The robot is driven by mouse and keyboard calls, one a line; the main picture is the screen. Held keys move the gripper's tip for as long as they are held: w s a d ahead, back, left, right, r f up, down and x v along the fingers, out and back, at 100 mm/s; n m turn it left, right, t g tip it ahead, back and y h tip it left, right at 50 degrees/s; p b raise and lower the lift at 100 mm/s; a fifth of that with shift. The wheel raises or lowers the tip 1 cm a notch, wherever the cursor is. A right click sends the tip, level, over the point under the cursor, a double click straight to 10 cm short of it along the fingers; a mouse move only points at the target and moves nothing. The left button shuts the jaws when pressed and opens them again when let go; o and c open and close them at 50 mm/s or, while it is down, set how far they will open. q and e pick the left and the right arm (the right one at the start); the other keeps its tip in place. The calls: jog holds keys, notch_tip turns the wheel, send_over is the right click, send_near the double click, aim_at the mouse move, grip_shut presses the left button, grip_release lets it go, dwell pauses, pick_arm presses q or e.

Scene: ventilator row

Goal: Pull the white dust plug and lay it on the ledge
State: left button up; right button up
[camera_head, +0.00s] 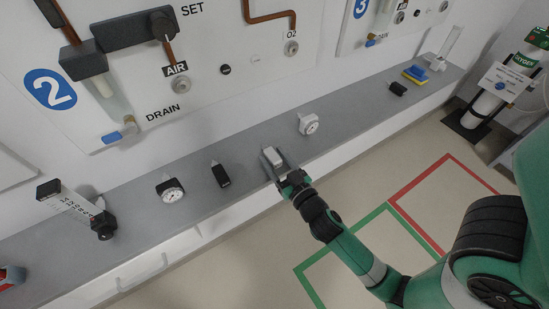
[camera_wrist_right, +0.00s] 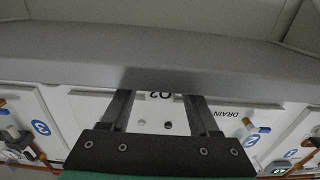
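I cannot pick out the white dust plug with certainty. A small pale disc (camera_head: 254,57) sits on the white panel between a dark round cap (camera_head: 225,70) and the grey O2 port (camera_head: 291,48). The grey AIR port (camera_head: 181,85) is further left. My right gripper (camera_head: 271,157) is over the grey ledge (camera_head: 245,147), below the O2 port and apart from the panel. In the right wrist view its two fingers (camera_wrist_right: 159,105) stand apart with nothing held; the O2 label and two small round fittings show between them. My left gripper is out of view.
On the ledge are a black-rimmed gauge (camera_head: 171,190), a black block (camera_head: 221,175), a white gauge (camera_head: 309,124), a small black piece (camera_head: 397,88) and a blue-yellow sponge (camera_head: 415,74). A black-ended metering unit (camera_head: 78,208) lies at left. Bare ledge lies between them.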

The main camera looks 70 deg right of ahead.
jog(key=shift+o, duration=0.4)
jog(key=shift+s+a+f, duration=0.1)
jog(key=shift+s+a, duration=0.15)
jog(key=b+v, duration=0.5)
jog(key=v, duration=0.6)
